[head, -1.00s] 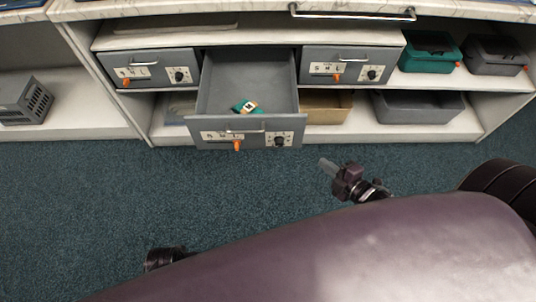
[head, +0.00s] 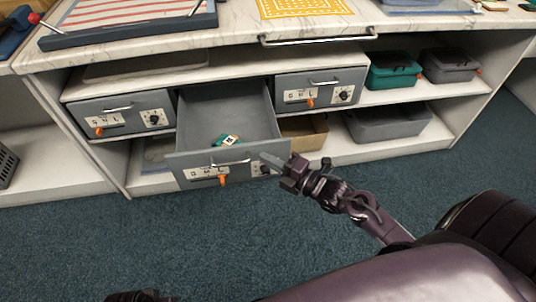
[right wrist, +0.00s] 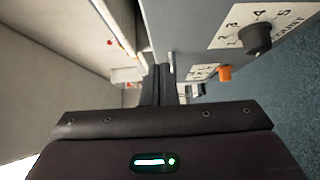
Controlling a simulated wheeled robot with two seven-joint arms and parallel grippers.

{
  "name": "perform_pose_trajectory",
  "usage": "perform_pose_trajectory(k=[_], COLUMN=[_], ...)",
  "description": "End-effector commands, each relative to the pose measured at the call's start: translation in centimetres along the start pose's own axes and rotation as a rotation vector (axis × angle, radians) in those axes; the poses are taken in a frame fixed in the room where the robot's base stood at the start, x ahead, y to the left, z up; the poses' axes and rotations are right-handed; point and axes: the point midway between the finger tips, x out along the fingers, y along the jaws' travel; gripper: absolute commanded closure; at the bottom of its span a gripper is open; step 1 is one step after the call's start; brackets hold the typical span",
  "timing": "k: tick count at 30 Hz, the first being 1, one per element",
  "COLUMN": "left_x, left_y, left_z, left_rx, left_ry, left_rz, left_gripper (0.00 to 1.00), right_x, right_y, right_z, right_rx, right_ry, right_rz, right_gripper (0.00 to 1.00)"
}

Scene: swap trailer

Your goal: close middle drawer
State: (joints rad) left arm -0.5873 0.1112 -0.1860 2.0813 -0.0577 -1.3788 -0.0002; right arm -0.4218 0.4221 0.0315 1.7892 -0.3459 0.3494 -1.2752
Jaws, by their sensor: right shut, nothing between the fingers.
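The grey middle drawer (head: 192,172) is pulled well out of the cabinet. A small green, white and yellow item (head: 226,141) lies inside it. Its front has a bar handle (head: 231,162), an orange tab (head: 222,181) and a dark knob, partly covered by my gripper. My right gripper (head: 268,160) is shut and empty, its tip over the drawer front's right end in the head view. In the right wrist view, the fingers (right wrist: 164,88) are beside a grey front with a knob (right wrist: 257,38) and an orange tab (right wrist: 225,72). I cannot tell whether they touch it.
Shut drawers flank it at left (head: 120,115) and right (head: 320,90). A brown box (head: 303,131), a grey bin (head: 388,124) and a green case (head: 392,70) stand on the shelves at right. The marble counter (head: 235,35) overhangs above. The carpet in front is clear.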

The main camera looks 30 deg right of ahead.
Motion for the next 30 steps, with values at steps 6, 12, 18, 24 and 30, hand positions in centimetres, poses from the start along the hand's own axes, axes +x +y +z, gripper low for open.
perform_pose_trajectory(k=[6,12,18,24,30], left_x=[-0.8,-0.9,-0.9,-1.9,-2.0], left_y=[0.1,0.1,0.1,0.2,1.2], left_z=[0.0,0.1,0.1,0.3,-0.3], left_rx=[0.003,0.003,0.003,0.008,0.034], left_ry=[-0.002,-0.007,-0.006,-0.006,0.052], left_rz=[0.001,0.001,0.001,0.001,0.015], left_gripper=[0.64,0.64,0.64,0.64,0.64], right_x=[1.4,1.6,1.6,2.2,4.3], right_y=[-0.1,-0.1,-0.1,-0.2,-0.3], right_z=[1.4,1.6,1.6,2.2,4.4], right_rx=[0.001,0.002,0.002,0.000,-0.004], right_ry=[0.002,0.001,0.001,0.001,0.001], right_rz=[-0.001,-0.001,-0.001,0.000,0.002], right_gripper=[1.00,1.00,1.00,1.00,1.00])
